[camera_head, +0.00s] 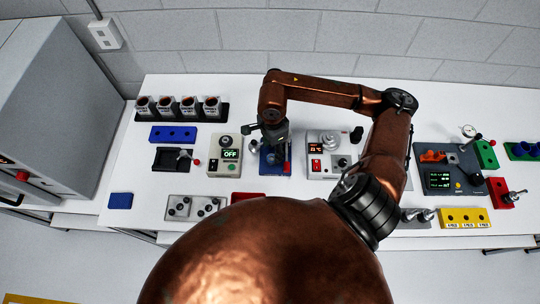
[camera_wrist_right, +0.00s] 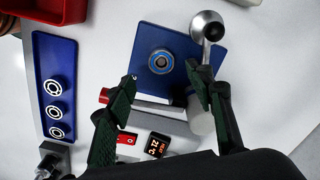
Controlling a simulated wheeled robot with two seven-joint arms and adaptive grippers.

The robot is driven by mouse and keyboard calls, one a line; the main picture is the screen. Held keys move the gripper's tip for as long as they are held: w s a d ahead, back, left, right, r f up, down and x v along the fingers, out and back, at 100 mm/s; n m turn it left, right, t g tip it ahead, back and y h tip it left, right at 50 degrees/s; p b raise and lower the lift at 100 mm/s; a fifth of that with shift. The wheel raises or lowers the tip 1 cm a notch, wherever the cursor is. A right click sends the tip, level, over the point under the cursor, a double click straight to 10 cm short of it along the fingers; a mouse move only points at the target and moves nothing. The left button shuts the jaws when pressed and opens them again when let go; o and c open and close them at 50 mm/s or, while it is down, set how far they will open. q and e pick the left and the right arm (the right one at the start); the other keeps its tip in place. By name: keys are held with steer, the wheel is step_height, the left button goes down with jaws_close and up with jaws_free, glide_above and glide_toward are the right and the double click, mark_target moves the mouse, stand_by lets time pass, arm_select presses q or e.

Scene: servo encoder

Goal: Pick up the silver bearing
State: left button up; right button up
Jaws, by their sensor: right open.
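Several silver ring-shaped bearings (camera_wrist_right: 54,112) sit in a row in a long blue holder (camera_wrist_right: 40,62) at the left of the right wrist view. Another round ring (camera_wrist_right: 160,61), silver with a blue rim, is on a square blue plate (camera_wrist_right: 215,58) beyond my fingers. I cannot tell which one the task names. My right gripper (camera_wrist_right: 163,92) is open, its dark fingers apart with nothing clearly held between them. In the head view my right gripper (camera_head: 270,134) hangs over the blue plate (camera_head: 277,168) and partly covers it. My left gripper is not in view.
A silver knobbed lever (camera_wrist_right: 207,27) and a silver cylinder (camera_wrist_right: 201,118) stand close to the right finger. A grey box with display (camera_head: 326,141) stands right of the plate, an "OFF" box (camera_head: 226,167) left.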

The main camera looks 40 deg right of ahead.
mark_target(272, 159)
steer(key=shift+w+a+f, duration=0.1)
steer(key=shift+a+f, duration=0.1)
steer(key=shift+f, duration=0.75)
step_height(272, 159, down, 3)
steer(key=shift+d+r+p, duration=0.1)
steer(key=shift+r+p, duration=0.1)
steer(key=shift+p, duration=0.3)
steer(key=shift+d+f, duration=0.1)
steer(key=shift+f, duration=0.45)
steer(key=shift+c, duration=1.3)
steer(key=c, duration=0.5)
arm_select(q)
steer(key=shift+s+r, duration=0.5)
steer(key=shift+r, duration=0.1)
arm_select(e)
steer(key=c, duration=0.5)
steer(key=shift+r, duration=0.1)
